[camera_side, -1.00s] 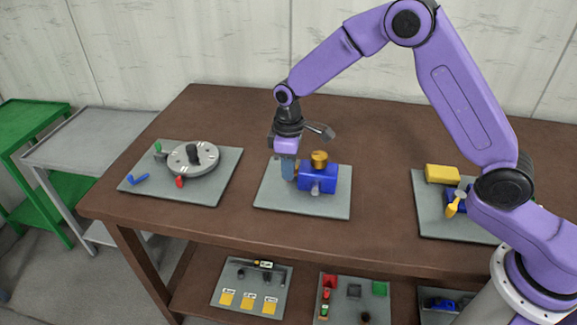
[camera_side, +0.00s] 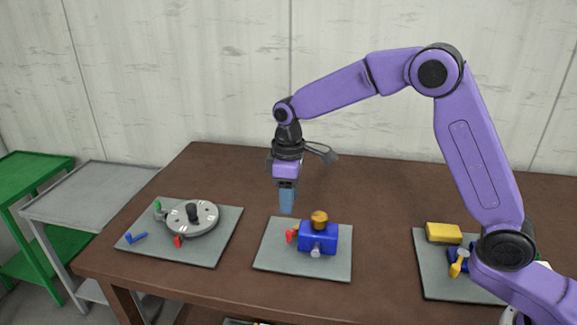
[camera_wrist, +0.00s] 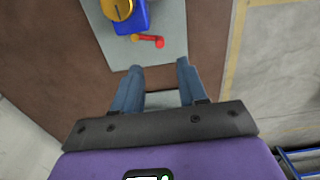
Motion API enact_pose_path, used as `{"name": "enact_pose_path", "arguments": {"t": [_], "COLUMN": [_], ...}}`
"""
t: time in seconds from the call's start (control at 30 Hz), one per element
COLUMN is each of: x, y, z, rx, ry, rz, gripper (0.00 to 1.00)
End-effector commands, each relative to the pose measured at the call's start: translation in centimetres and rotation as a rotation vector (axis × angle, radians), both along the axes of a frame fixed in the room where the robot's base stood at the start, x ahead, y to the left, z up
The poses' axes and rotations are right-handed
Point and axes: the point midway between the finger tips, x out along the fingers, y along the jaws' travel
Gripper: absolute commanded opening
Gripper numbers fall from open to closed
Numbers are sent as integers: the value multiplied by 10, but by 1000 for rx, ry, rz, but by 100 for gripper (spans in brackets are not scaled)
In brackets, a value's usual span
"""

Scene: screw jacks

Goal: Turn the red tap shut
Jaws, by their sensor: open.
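The red tap (camera_side: 291,236) sticks out of the left side of the blue block (camera_side: 318,239), which has a brass knob on top and stands on a grey plate. In the wrist view the red tap (camera_wrist: 149,40) shows as a short red lever beside the blue block (camera_wrist: 134,18). My gripper (camera_side: 287,206) hangs pointing down, above the tap and apart from it. In the wrist view my gripper (camera_wrist: 160,66) has its two blue fingers spread, with nothing between them.
To the left, a grey plate holds a round dial (camera_side: 192,218) with small red, green and blue handles. To the right, another plate holds a yellow block (camera_side: 443,232) and a yellow-handled part (camera_side: 459,262). Bare brown tabletop (camera_side: 385,195) lies between and behind the plates.

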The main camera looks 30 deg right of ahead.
Motion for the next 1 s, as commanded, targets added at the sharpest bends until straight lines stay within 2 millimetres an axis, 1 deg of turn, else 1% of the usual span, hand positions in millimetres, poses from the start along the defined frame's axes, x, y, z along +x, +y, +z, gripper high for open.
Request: {"name": "enact_pose_path", "arguments": {"t": [0.03,0.2,0.3,0.4,0.6,0.9,1.0], "x": [1,1,1,1,0,0,3], "y": [0,0,1,0,0,0,5], "z": [13,46,61,72,81,81,80], "rx": [3,1,1,1,0,-1,-19], "ry": [-6,-4,-4,-3,0,1,8], "rz": [0,0,0,0,0,2,34], "gripper": [42,42,42,42,42,42,42]}}
